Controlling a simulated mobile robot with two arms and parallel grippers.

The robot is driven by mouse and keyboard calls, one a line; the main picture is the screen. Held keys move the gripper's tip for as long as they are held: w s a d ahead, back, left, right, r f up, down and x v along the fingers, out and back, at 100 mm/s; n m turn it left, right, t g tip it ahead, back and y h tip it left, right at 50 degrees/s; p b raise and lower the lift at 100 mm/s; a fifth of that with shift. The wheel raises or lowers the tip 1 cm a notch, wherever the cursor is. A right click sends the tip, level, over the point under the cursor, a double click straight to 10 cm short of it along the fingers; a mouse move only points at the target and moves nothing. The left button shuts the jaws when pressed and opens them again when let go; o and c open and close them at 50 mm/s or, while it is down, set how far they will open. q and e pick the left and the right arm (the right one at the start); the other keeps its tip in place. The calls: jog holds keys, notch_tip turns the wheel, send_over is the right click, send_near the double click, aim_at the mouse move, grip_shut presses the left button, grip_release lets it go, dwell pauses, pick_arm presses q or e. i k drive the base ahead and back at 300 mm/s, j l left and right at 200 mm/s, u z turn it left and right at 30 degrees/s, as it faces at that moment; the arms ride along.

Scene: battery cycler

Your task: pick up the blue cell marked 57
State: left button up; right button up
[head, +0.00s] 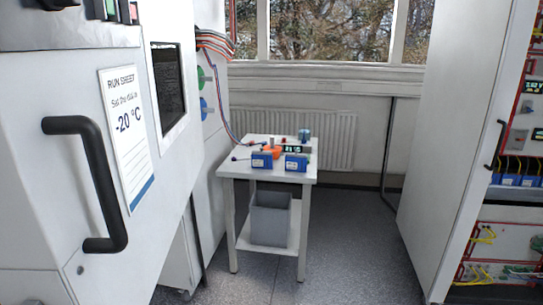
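Two blue cells stand side by side near the front edge of a small white table in the head view: a left one (262,161) and a right one (296,163). Each has a pale label, too small to read, so I cannot tell which is marked 57. More blue cells (508,180) sit on a shelf in the open cabinet at the right, their marks also unreadable. Neither of my grippers is in view.
The white table (240,172) also holds an orange item (272,152), a small display (292,149) and a teal cylinder (304,134). A grey bin (270,222) stands on its lower shelf. A white chamber with a black handle (88,185) is close at left. Floor (350,255) is clear.

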aim_at(259, 161)
jog(key=i+l+u, duration=0.1)
jog(key=i+l, duration=0.25)
jog(key=i+l+u, duration=0.1)
jog(key=i+l, duration=0.25)
jog(key=l, duration=0.15)
